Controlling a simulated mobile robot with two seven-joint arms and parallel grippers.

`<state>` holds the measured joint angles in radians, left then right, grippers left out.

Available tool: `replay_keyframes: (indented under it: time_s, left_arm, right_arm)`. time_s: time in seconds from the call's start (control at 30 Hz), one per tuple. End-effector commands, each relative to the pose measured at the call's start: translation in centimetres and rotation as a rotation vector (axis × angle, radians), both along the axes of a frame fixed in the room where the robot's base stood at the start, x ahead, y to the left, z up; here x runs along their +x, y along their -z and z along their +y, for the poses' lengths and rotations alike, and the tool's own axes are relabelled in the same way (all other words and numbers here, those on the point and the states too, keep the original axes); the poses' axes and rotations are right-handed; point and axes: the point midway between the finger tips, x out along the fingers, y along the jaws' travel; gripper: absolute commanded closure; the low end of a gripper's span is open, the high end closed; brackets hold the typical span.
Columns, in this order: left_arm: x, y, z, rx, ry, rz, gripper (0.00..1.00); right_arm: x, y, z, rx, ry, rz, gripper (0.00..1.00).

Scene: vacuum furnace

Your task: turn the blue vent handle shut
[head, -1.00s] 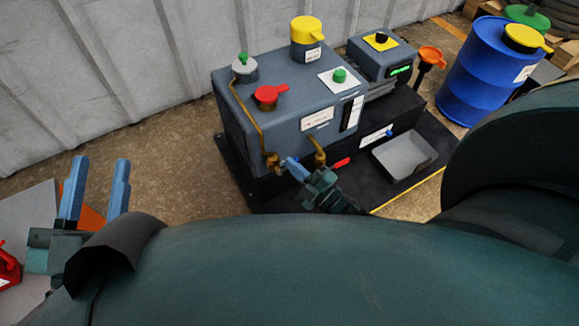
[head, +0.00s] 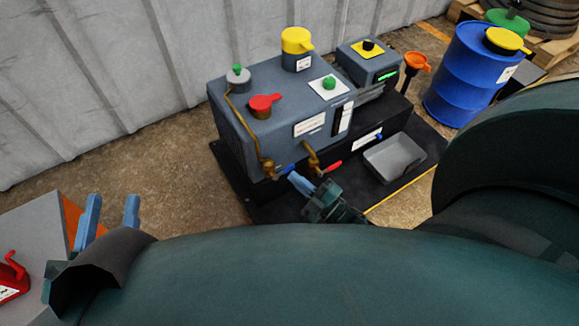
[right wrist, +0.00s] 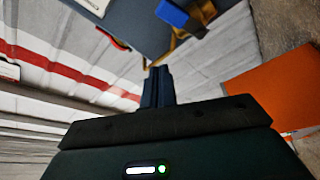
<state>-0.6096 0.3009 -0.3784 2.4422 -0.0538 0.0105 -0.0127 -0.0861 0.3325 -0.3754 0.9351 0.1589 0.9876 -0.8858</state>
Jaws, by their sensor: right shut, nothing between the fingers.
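The blue vent handle (head: 287,168) sits on a brass valve (head: 267,169) at the lower front of the grey pump unit (head: 270,130), and points out to the right. It also shows at the top of the right wrist view (right wrist: 172,13). My right gripper (head: 298,181) is just in front of and below the handle, shut and empty. In the right wrist view its closed fingers (right wrist: 158,88) point toward the handle with a gap in the picture. My left gripper (head: 111,212) is open and empty at the far left.
A second brass valve with a red handle (head: 333,165) is close on the right. A grey tray (head: 395,157) lies on the black base right of it. A blue drum (head: 471,76) and orange funnel (head: 416,62) stand behind. A red can (head: 12,280) is at lower left.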

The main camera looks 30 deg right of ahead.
Motion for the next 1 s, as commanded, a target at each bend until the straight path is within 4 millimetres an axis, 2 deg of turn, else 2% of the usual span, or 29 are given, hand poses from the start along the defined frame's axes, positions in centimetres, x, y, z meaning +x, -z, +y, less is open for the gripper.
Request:
replay_keyframes:
  time_s: [0.1, 0.33, 1.0]
  left_arm:
    - [0.0, -0.1, 0.1, 0.005, -0.003, -0.002, 0.64]
    - [0.0, 0.0, 0.1, 0.008, -0.005, -0.003, 0.64]
    - [0.1, 0.0, 0.1, 0.007, -0.005, 0.0, 0.64]
  right_arm:
    - [-2.3, 0.8, -0.2, 0.001, 0.001, 0.002, 1.0]
    - [-4.6, 1.6, -0.6, 0.0, 0.0, -0.001, 1.0]
    - [-4.9, 1.6, -0.6, 0.001, 0.0, -0.002, 1.0]
